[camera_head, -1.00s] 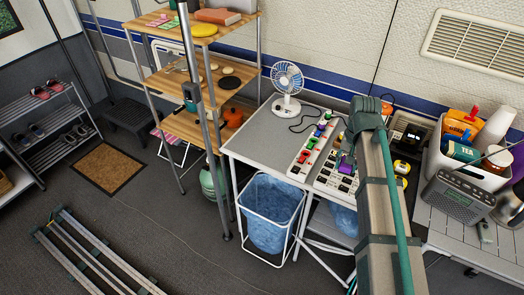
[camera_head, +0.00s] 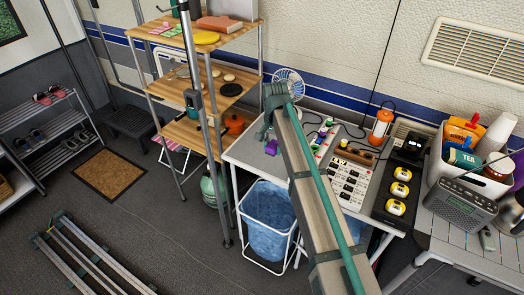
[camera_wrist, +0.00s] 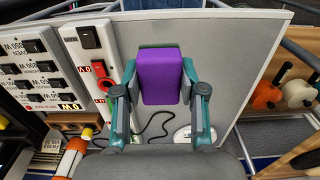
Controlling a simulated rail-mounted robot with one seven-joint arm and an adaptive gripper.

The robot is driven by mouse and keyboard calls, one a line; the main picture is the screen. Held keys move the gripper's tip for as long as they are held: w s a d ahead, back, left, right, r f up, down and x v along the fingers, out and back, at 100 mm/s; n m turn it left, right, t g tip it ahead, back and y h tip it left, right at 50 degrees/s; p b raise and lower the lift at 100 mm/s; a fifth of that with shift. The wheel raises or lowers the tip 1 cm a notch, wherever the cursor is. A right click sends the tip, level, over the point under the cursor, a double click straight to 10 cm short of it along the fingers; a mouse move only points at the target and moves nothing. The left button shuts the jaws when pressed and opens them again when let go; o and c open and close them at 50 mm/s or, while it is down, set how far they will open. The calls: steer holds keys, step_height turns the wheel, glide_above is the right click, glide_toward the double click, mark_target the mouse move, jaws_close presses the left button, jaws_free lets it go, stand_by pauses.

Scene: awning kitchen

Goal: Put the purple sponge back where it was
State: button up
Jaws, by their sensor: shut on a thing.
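The purple sponge (camera_wrist: 160,75) is a plain block held between the two fingers of my gripper (camera_wrist: 160,92) in the wrist view. Bare grey tabletop (camera_wrist: 210,60) lies behind and around it there. In the head view the sponge (camera_head: 271,147) shows small below my gripper (camera_head: 267,134), over the left part of the grey table (camera_head: 245,150). My arm hides part of the table. I cannot tell whether the sponge touches the tabletop.
A white fan (camera_head: 288,85) stands behind my gripper. An orange lantern (camera_head: 382,128) stands at the back. A wooden shelf (camera_head: 190,130) is to the left. The table's left part looks clear.

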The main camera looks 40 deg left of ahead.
steer(key=w+a+f+p, duration=0.1)
steer(key=w+a, duration=0.1)
steer(key=a, duration=0.2)
steer(key=p, duration=0.2)
glide_above(262, 156)
step_height(262, 156, down, 6)
steer(key=shift+s+f, duration=0.1)
steer(key=shift+f, duration=0.1)
steer(key=shift+f+p, duration=0.55)
steer(key=shift+f, duration=1.1)
steer(key=shift+f, duration=0.2)
steer(key=o, duration=1.1)
steer(key=shift+r, duration=0.1)
step_height(262, 156, up, 12)
steer(key=b, duration=0.3)
steer(key=shift+r, duration=0.1)
